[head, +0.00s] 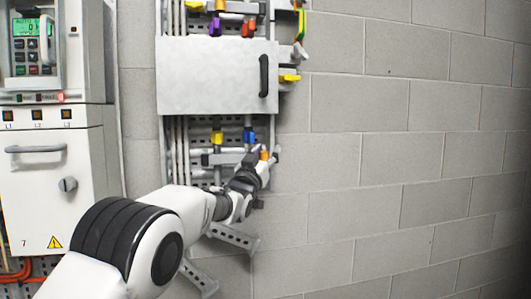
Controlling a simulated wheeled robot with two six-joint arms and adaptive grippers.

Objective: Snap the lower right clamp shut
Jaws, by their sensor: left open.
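The lower right clamp shows as a small orange lever (264,154) under the grey cover, at the right end of the lower row. My left gripper (262,160) is open and right at this clamp, with its fingers around or beside the orange lever; I cannot tell which, nor whether they touch. The gripper hides most of the clamp's body, and whether the clamp stands open or shut cannot be made out. My right gripper is not in view.
A grey cover with a black handle (218,76) hangs above. Beside the clamp are a blue lever (249,136) and a yellow lever (217,138); more coloured levers sit above the cover. A drive cabinet (58,185) stands left. The block wall (400,160) at right is clear.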

